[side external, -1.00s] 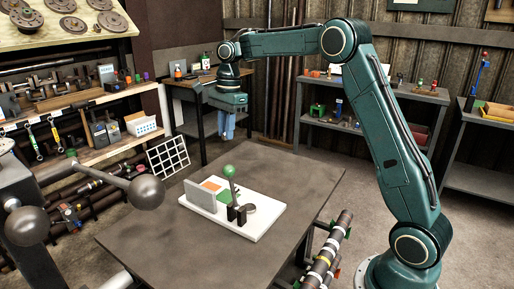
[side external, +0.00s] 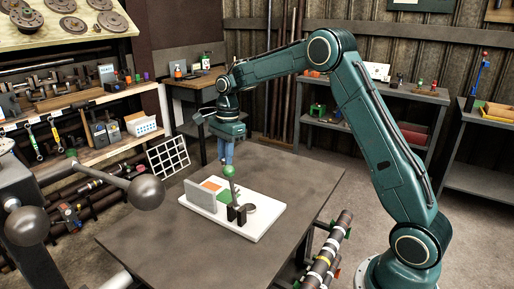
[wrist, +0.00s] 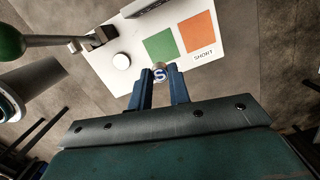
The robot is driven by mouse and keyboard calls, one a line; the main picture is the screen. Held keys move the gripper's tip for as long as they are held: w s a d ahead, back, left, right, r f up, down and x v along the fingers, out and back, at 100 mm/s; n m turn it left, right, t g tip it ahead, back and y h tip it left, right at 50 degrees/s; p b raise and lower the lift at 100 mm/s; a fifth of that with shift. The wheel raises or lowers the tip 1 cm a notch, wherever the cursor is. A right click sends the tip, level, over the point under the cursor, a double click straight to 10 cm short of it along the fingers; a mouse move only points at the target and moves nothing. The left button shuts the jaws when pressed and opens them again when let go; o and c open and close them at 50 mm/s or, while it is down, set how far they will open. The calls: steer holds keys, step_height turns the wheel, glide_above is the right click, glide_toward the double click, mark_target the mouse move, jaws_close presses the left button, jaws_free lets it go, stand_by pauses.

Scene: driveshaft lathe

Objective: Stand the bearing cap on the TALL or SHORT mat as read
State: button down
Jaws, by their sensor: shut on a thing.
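My gripper (side external: 226,158) points down over the back of the white board, above the table. In the wrist view my gripper (wrist: 160,90) is shut on a small pale metal piece marked with an "S" (wrist: 160,75), which I take as the bearing cap. In the side view the cap cannot be made out. The green mat (wrist: 160,46) and the orange mat (wrist: 198,32) lie side by side on the board just beyond the fingertips. The word SHORT is printed next to the orange mat. A label for the green mat cannot be seen.
The white board (side external: 262,224) also carries an upright grey plate (side external: 200,198), a black bracket (side external: 236,214), a flat round disc (wrist: 121,60) and a tilted lever with a green ball (side external: 229,171). The lever stands close to my gripper. The dark table (side external: 160,240) around the board is clear.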

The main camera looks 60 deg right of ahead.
glide_above(227, 197)
steer(key=f, duration=0.7)
steer(key=shift+d+f, duration=0.25)
steer(key=shift+f, duration=0.1)
steer(key=shift+f, duration=2)
steer(key=shift+f, duration=0.1)
steer(key=c, duration=1.3)
jaws_free()
